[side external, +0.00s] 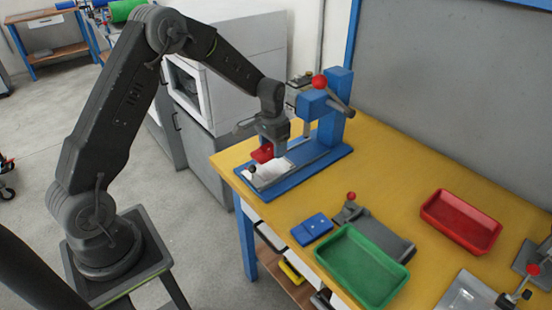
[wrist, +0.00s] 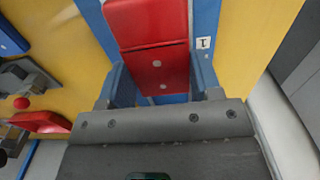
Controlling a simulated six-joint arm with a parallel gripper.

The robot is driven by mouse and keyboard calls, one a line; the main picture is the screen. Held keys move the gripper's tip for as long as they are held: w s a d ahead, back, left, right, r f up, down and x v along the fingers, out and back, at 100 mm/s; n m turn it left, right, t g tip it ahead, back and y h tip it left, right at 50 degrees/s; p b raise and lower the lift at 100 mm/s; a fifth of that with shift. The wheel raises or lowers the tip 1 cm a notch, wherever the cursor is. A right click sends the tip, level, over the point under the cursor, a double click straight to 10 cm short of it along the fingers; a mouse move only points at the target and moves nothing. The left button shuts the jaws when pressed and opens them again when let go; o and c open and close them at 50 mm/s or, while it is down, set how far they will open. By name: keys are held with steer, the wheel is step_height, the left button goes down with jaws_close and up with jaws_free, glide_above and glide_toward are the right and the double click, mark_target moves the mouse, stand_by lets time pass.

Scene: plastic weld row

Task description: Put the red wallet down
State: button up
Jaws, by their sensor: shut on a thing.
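The red wallet (side external: 262,153) is in my gripper (side external: 272,149), above the front end of the blue press (side external: 303,170) in the side view. In the wrist view the wallet (wrist: 152,45) reaches forward from between the fingers of my gripper (wrist: 160,88). It shows a fold line and two light round snaps. My gripper is shut on it. The blue base of the press lies beneath it in the wrist view, with a small white label (wrist: 204,43) beside it. I cannot tell whether the wallet touches the surface below.
A blue wallet (side external: 311,228) lies on the yellow table (side external: 380,170) by a grey fixture with a red knob (side external: 352,197). A green tray (side external: 362,266) and a red tray (side external: 461,222) stand to the right. The press's upright column (side external: 335,105) rises close behind my gripper.

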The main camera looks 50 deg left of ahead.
mark_target(276, 166)
steer(key=shift+w+d+f, duration=0.35)
steer(key=shift+d+f, duration=0.05)
steer(key=shift+d, duration=0.05)
steer(key=shift+f, duration=1.95)
steer(key=shift+f, duration=0.1)
steer(key=o, duration=0.9)
